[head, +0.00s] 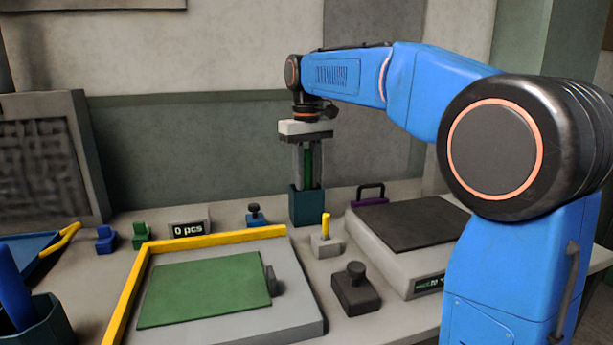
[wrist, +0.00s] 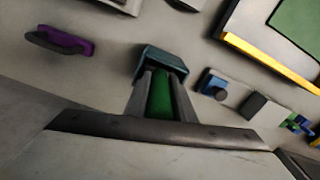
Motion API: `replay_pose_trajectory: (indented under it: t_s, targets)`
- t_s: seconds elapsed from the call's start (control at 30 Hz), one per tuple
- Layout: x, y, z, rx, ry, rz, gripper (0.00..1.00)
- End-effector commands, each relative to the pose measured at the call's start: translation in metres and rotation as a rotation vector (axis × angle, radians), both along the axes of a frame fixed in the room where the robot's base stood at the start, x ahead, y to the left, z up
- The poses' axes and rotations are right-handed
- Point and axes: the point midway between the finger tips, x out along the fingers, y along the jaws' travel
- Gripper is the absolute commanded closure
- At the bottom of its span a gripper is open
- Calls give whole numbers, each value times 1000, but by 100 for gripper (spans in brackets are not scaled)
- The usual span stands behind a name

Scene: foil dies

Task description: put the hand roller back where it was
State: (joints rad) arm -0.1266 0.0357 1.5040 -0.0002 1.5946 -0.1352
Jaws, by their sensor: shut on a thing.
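My gripper (head: 308,178) points straight down at the back of the bench, shut on an upright green bar (head: 308,162). The bar also shows between the fingers in the wrist view (wrist: 160,97). It looks like a tool's handle, perhaps the hand roller's; its lower end is hidden. Below it stands a square teal holder (head: 306,208), also in the wrist view (wrist: 150,62). The fingertips and the bar's lower part are at or inside the holder's mouth. I cannot tell whether the bar's lower end rests on the holder's bottom.
A grey machine with a dark plate (head: 410,224) and a purple piece with a black handle (head: 370,197) are right. A grey board with a green mat (head: 205,290) and yellow edging fills the front. A blue stamp-like piece (head: 256,217) and a counter (head: 190,228) stand left of the holder.

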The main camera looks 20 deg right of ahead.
Motion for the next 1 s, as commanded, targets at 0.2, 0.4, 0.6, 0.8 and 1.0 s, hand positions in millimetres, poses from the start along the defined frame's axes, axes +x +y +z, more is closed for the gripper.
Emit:
replay_pose_trajectory:
  t_s: [0.2,0.4,0.6,0.8,1.0]
  targets:
    - [0,0,-9,-1,13,0,100]
    - [0,0,-8,-1,11,0,59]
    - [0,0,-7,-1,8,0,59]
    - [0,0,-6,-1,6,0,59]
    - [0,0,-5,-1,6,0,59]
